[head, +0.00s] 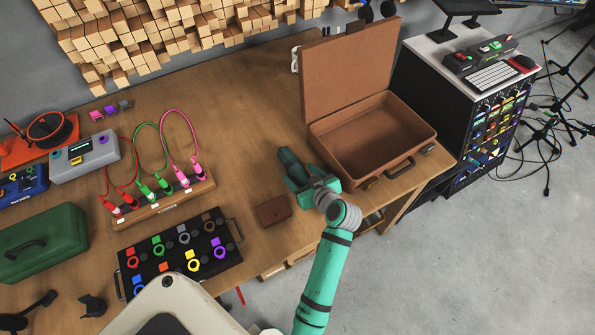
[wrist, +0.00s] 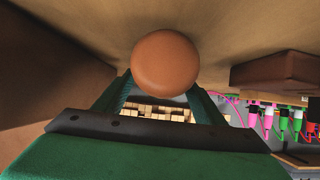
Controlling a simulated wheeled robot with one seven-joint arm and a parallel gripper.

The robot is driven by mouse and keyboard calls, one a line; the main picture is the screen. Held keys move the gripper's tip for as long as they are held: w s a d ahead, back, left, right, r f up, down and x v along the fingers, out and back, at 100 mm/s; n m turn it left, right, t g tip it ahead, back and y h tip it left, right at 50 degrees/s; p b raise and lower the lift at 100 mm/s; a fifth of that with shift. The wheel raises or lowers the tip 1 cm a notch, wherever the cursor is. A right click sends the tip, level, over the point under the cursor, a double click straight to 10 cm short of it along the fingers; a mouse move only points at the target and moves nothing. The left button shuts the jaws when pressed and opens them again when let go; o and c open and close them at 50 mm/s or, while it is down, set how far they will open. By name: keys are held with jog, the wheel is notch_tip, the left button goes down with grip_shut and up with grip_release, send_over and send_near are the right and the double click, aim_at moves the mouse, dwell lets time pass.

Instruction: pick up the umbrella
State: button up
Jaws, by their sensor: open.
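In the wrist view, a round brown end (wrist: 165,62), probably the umbrella's handle, shows between and beyond my open fingers (wrist: 163,92). It fills much of the gap, and the rest of the umbrella is hidden behind it. I cannot tell whether the fingers touch it.
The open brown suitcase (head: 425,133) stands close right of my gripper. A small brown case (head: 273,210) lies close left; it also shows in the wrist view (wrist: 278,72). A cable board (head: 165,203) and a button panel (head: 130,262) are further left. The table behind the umbrella is clear.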

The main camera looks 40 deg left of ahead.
jog(key=shift+w+a+f, duration=0.2)
jog(key=shift+a, duration=0.2)
jog(key=c, duration=1.4)
